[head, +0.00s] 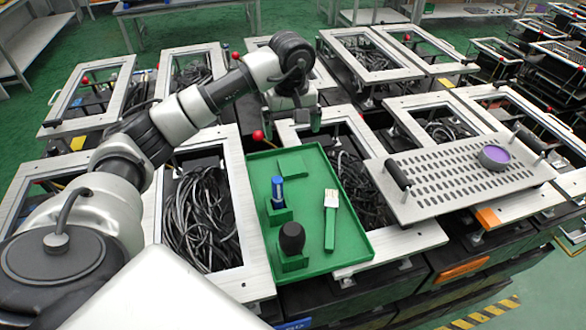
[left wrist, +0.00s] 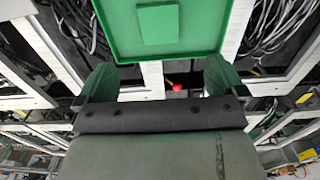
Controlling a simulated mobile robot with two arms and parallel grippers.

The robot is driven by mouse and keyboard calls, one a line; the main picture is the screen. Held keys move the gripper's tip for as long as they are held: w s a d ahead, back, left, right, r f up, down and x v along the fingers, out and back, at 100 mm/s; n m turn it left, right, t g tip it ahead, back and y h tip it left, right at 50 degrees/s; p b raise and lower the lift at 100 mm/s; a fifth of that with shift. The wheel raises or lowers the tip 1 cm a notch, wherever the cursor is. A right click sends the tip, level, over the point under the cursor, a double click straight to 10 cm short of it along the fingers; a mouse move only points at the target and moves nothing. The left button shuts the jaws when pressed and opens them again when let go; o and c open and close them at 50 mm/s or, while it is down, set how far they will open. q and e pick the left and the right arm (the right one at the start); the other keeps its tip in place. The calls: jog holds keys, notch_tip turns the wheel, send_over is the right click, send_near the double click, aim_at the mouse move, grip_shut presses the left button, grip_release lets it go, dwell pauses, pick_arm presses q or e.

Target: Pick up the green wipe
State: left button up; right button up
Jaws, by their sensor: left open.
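The green wipe (head: 291,165) is a flat green square lying at the far end of the green tray (head: 348,246). It also shows in the left wrist view (left wrist: 158,24), top centre, inside the tray. My left gripper (head: 292,122) is open and empty, fingers pointing down, just beyond the tray's far edge and apart from the wipe. In the left wrist view, the two fingers (left wrist: 160,80) stand wide apart below the tray edge. My right gripper is not in view.
The tray also holds a blue-capped item (head: 277,190), a dark round-topped item (head: 291,238) and a green-handled brush (head: 331,220). A red lever knob (head: 258,135) stands left of my gripper. A perforated plate (head: 440,170) lies right. Metal frames with black cables surround the tray.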

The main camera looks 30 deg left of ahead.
aim_at(292, 165)
pick_arm(q)
notch_tip(292, 165, down, 5)
jog(key=shift+s+f+p, duration=0.1)
jog(key=shift+p, duration=0.5)
notch_tip(292, 165, down, 5)
jog(key=shift+d+p, duration=0.15)
jog(key=shift+p, duration=0.95)
jog(key=shift+f, duration=0.45)
jog(key=c, duration=1)
